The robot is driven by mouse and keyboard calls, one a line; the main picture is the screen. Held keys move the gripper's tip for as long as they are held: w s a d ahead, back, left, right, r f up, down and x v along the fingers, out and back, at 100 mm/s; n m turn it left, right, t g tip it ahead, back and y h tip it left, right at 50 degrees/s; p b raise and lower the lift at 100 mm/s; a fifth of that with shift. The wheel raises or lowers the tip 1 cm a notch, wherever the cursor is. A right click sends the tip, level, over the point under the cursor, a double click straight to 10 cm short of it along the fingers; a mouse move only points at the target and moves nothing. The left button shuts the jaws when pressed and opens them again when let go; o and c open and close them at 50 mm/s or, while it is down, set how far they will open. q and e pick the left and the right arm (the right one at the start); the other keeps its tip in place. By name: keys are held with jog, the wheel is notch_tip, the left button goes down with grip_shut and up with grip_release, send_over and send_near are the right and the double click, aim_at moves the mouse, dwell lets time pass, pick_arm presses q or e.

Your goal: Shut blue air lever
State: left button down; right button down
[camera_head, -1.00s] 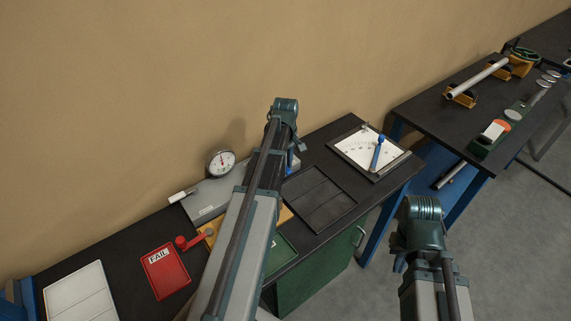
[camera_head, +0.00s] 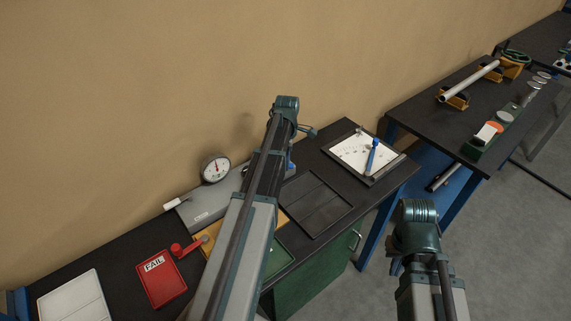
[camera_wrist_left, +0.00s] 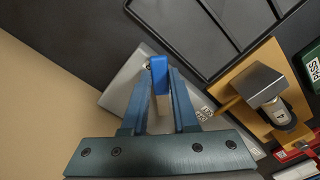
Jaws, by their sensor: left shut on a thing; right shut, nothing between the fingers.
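The blue lever (camera_wrist_left: 160,65) stands up between the two fingers of my left gripper (camera_wrist_left: 160,82) in the left wrist view. The fingers are shut on its blue handle, with a pale part below it. In the head view only a small blue piece (camera_head: 291,167) shows beside my left arm, which hides the gripper and most of the lever. My right arm stands at the lower right of the head view, clear of the bench; its gripper fingers cannot be made out.
A grey fixture with a dial gauge (camera_head: 215,169) stands by the wall. A red lever (camera_head: 186,246), red FAIL tray (camera_head: 161,278), white tray (camera_head: 73,298) and black tray (camera_head: 317,204) lie on the bench.

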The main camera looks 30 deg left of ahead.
pick_arm(q)
jog(key=n, duration=0.1)
jog(key=w+a+n, duration=0.1)
jog(key=n, duration=0.1)
jog(key=w+n, duration=0.1)
jog(key=shift+a+n, duration=0.25)
jog(key=shift+n, duration=0.05)
jog(key=shift+w+a+n, duration=0.3)
jog(key=shift+a+n, duration=0.15)
jog(key=shift+n, duration=0.55)
jog(key=shift+w+a+n, duration=0.3)
jog(key=shift+a+n, duration=0.1)
jog(key=shift+n, duration=0.6)
jog(key=c, duration=0.7)
grip_release()
notch_tip(320, 180, up, 14)
jog(key=p, duration=1.4)
jog(key=shift+f, duration=0.1)
